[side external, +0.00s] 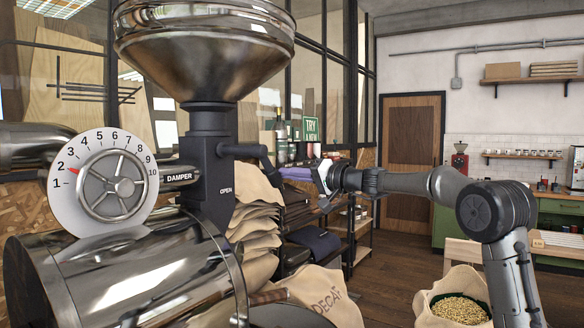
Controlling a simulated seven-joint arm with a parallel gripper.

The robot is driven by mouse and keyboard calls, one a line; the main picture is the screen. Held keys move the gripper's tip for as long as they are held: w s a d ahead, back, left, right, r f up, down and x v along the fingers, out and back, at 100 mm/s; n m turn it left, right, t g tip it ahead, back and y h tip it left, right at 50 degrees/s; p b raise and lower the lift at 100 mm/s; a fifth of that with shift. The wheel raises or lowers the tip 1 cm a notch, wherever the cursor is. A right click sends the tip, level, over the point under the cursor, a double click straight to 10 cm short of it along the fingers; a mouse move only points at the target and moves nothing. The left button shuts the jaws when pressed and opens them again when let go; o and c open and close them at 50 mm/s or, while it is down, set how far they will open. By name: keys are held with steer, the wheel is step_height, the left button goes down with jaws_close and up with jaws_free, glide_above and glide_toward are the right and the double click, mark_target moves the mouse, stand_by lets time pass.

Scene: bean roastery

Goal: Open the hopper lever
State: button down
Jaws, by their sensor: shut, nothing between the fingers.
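The hopper lever (243,151) is a dark bar sticking out to the right from the black neck (209,160) under the shiny metal hopper (203,45). Its outer end bends downward. A white "OPEN" label (226,191) is on the neck below the lever. My gripper (284,173) reaches in from the right, with its fingertips close to the lever's bent outer end. It is shut with nothing between its fingers. I cannot tell whether the fingertips touch the lever.
A white damper dial (81,190) with a red pointer near 2 is left of the neck. The metal roaster drum (130,270) lies below. Stacked sacks (260,225) stand behind the lever. An open sack of pale beans (459,309) is on the floor at the lower right.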

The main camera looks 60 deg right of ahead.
steer(key=shift+a+f+m, duration=0.4)
steer(key=shift+m, duration=0.2)
stand_by(0.3)
steer(key=s+d+r, duration=0.1)
steer(key=s+d, duration=0.2)
steer(key=s, duration=0.8)
steer(key=shift+r, duration=0.4)
steer(key=shift+d, duration=0.1)
